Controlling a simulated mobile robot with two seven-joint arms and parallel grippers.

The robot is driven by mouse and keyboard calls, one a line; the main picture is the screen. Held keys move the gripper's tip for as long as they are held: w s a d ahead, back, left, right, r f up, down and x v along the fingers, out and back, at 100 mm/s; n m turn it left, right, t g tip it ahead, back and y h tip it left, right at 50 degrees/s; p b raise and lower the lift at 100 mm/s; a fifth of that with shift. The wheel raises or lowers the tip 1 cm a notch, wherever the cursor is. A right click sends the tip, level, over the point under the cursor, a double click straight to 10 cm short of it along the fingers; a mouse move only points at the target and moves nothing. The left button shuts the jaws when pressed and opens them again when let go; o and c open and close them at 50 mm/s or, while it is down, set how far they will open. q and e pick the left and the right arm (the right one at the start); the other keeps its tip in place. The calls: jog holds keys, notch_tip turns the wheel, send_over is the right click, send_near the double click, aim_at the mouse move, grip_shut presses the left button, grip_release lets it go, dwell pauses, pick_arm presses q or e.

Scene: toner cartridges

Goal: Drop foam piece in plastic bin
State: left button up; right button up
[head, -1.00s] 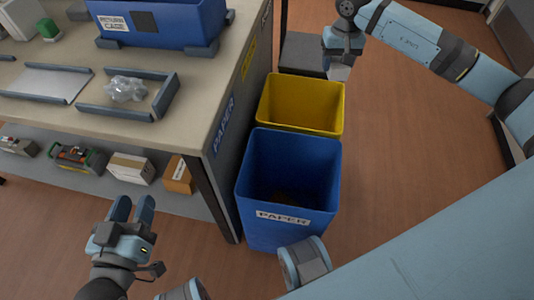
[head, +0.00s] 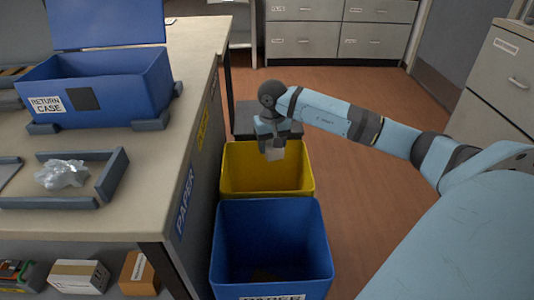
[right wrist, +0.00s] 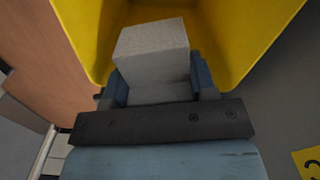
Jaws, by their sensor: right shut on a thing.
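The foam piece (head: 275,154) is a pale grey block. My right gripper (head: 272,143) is shut on it and holds it over the yellow bin (head: 236,180). In the right wrist view the foam piece (right wrist: 153,50) stands out between the two fingers of the right gripper (right wrist: 160,88), with the yellow bin's inside wall (right wrist: 215,28) around and beyond it. No label shows on the yellow bin itself. My left gripper is out of view.
A blue bin (head: 270,225) with a partly cut-off label stands in front of the yellow one. The table (head: 150,215) edge runs along their left. On it are a blue return case (head: 110,95) and crumpled clear plastic (head: 62,174) in a tray. Floor to the right is clear.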

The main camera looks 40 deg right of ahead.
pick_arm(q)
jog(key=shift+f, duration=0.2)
pick_arm(e)
jog(key=shift+f, duration=0.25)
jog(key=o, duration=1)
jog(key=shift+c, duration=0.2)
pick_arm(q)
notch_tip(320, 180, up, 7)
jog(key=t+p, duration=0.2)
jog(key=p, duration=0.2)
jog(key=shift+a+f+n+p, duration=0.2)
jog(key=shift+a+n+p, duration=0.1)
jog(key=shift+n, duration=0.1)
pick_arm(e)
notch_tip(320, 180, up, 14)
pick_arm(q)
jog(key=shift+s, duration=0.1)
pick_arm(e)
jog(key=shift+f, duration=0.1)
